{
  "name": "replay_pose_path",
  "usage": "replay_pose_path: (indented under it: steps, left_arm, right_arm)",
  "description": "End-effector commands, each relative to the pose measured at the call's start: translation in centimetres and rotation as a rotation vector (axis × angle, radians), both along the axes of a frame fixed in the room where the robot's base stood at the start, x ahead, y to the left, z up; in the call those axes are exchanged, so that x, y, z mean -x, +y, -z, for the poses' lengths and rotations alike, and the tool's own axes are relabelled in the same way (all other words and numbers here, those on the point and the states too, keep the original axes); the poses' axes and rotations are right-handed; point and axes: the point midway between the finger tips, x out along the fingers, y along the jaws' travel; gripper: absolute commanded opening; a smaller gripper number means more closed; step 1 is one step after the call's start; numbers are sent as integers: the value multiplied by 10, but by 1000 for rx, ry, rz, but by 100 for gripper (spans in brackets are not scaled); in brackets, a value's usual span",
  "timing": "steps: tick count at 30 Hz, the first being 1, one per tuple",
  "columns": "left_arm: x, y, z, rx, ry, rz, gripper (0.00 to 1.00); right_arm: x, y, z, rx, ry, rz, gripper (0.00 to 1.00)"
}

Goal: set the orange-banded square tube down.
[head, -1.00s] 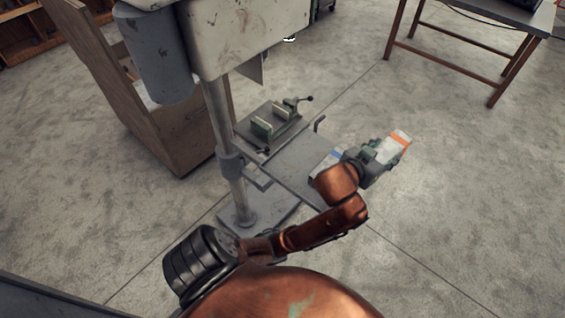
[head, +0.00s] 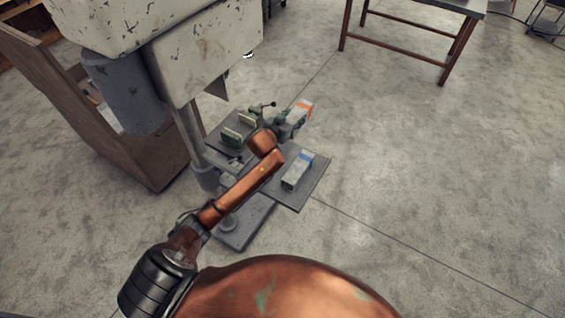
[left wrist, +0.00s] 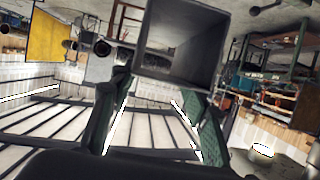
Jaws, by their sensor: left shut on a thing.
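The orange-banded square tube (head: 302,110) is light grey with an orange band near its far end. My left gripper (head: 291,121) is shut on it and holds it over the far side of the machine's table. In the left wrist view the tube's open square end (left wrist: 188,45) shows between the two green fingers (left wrist: 160,110). A second square tube, with a blue band (head: 297,172), lies on the table plate (head: 312,190). I cannot tell the gap between the held tube and the table. My right gripper is not in view.
A vise (head: 236,130) with two upright jaws sits on the table's left part, close to my left wrist. The machine's column (head: 190,135) and pale head (head: 205,50) rise at left.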

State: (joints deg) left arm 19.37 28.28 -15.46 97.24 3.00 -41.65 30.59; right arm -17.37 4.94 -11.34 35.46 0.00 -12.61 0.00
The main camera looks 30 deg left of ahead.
Motion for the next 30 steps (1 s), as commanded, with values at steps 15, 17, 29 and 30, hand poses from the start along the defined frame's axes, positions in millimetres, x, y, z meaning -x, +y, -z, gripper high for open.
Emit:
replay_pose_path:
  steps: [15, 17, 29, 30]
  left_arm:
    - [92, 34, 47, 0, 1, -3, 0]
    - [100, 36, 59, 0, 0, -2, 0]
    - [128, 45, 95, -1, -3, -2, 0]
    - [131, 46, 99, -1, -2, -2, 0]
  right_arm:
    - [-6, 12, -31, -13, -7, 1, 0]
    - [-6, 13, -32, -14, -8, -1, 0]
    - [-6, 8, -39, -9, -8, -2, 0]
    - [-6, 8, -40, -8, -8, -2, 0]
